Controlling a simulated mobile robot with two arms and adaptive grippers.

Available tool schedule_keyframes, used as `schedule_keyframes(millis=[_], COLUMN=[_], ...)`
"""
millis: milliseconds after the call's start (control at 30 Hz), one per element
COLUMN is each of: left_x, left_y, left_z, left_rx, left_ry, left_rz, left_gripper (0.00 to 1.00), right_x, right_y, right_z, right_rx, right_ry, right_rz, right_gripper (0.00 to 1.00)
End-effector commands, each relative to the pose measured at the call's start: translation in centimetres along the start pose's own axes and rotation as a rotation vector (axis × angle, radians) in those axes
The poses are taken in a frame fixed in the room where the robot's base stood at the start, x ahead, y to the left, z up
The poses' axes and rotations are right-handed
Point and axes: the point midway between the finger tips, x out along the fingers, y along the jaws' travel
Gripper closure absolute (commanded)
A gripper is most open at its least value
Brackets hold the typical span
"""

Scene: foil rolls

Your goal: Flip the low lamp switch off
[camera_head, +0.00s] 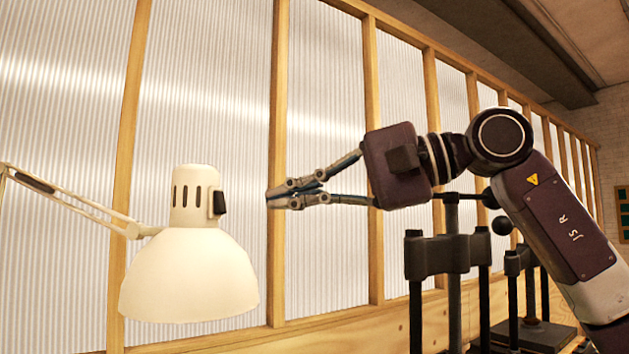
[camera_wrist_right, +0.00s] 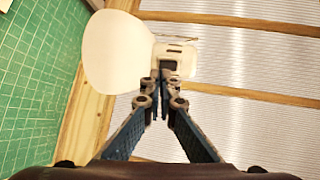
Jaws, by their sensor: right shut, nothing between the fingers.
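A cream desk lamp (camera_head: 188,275) hangs from its jointed arm at the left of the head view, shade facing down. Its black switch (camera_head: 219,202) sits on the right side of the narrow lamp neck. My right gripper (camera_head: 270,198) is shut and empty, pointing left at about the switch's height, with a gap between them. In the right wrist view, the lamp (camera_wrist_right: 115,52) lies beyond the shut fingertips (camera_wrist_right: 158,84), and the dark switch (camera_wrist_right: 168,72) shows just past them, partly hidden. I cannot tell the switch's position. My left gripper is not in view.
A wood-framed translucent corrugated wall (camera_head: 325,90) stands behind the lamp. A black metal stand with posts (camera_head: 440,255) is below my right arm. A green gridded mat (camera_wrist_right: 40,80) shows at the left of the wrist view. The space between fingertips and lamp looks clear.

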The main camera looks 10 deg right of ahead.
Motion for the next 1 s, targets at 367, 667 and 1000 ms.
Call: schedule_keyframes(millis=[367,667,1000], left_x=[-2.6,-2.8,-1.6], left_y=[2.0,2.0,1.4], left_z=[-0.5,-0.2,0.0], left_rx=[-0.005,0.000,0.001], left_ry=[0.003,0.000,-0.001], left_rz=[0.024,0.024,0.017], left_gripper=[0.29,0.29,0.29], right_x=[6.3,7.2,7.6], right_y=[-0.2,0.0,0.6], right_z=[0.0,0.0,0.0], right_rx=[0.001,0.000,0.001], right_ry=[-0.001,0.001,-0.001], right_rz=[0.001,-0.001,-0.026], right_gripper=[1.00,1.00,1.00])
